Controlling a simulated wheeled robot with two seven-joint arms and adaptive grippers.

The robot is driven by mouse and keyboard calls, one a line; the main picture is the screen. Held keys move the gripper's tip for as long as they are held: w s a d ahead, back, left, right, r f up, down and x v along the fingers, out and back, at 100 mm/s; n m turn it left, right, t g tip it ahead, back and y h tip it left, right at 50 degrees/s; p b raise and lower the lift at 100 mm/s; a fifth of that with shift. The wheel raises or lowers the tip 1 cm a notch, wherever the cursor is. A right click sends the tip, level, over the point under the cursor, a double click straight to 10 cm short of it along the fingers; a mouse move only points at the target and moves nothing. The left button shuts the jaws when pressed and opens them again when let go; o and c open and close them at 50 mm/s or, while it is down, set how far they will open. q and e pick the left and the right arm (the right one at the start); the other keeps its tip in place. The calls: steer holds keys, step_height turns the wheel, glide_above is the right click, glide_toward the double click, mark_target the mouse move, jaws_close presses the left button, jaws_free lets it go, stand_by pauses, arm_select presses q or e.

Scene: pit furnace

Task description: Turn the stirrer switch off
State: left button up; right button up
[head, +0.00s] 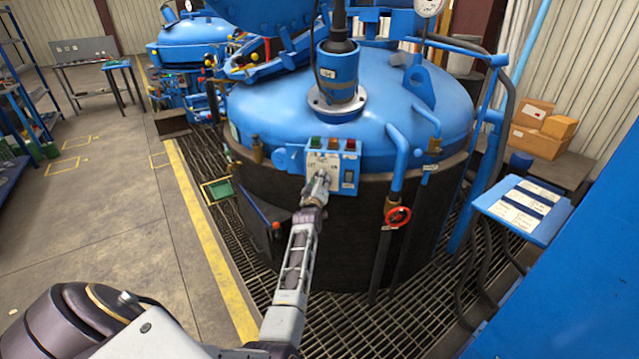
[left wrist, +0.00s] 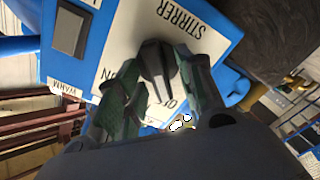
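The stirrer switch is a dark grey knob (left wrist: 157,70) on a white control plate (left wrist: 122,42) in the left wrist view. "STIRRER" is printed above it, with ON and partly covered OFF lettering beside it. I cannot tell which mark the knob points at. In the head view the control panel (head: 334,160) sits on the front of the blue furnace lid (head: 400,105); my gripper hides the knob there. My left gripper (head: 321,186) is at the panel. Its fingers (left wrist: 160,88) stand apart on either side of the knob; firm contact is not clear. My right gripper is not in view.
Coloured lamps (head: 332,144) and a dark rocker (head: 348,177) sit close to the gripper on the panel. A red valve wheel (head: 398,217) and blue pipes stand to the right. Dark floor grating (head: 360,325) surrounds the furnace. Open concrete floor (head: 110,215) lies left.

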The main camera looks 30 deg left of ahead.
arm_select(q)
step_height(320, 180, up, 8)
steer(key=shift+d+r, duration=0.1)
steer(key=shift+r, duration=0.9)
